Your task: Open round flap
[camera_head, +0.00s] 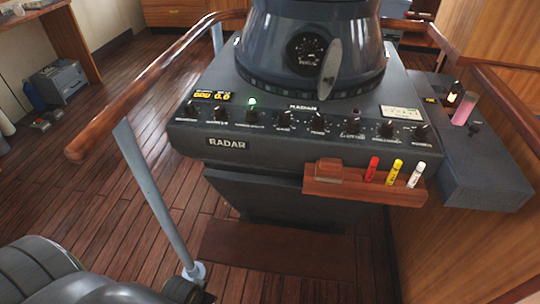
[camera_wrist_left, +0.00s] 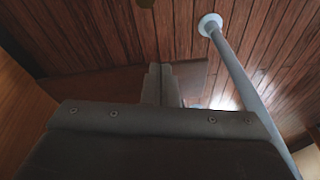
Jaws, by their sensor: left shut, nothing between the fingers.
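The round flap (camera_head: 330,70) is a grey disc on the front of the dark radar housing (camera_head: 270,35). It stands swung out to the right, seen at a slant, and a round black dial (camera_head: 307,50) shows uncovered beside it. My left gripper (camera_wrist_left: 162,70) shows in the left wrist view with its fingers together, nothing between them, against the wooden floor. It is well away from the flap, which is not in that view. In the head view only dark parts of my left arm show at the bottom left. My right gripper is not in view.
The radar console (camera_head: 300,118) has a row of knobs and a green light. A wooden holder (camera_head: 340,186) with red, yellow and white markers sits on its front right. A wooden handrail (camera_head: 140,85) on a grey post (camera_head: 150,190) stands left. The floor between is clear.

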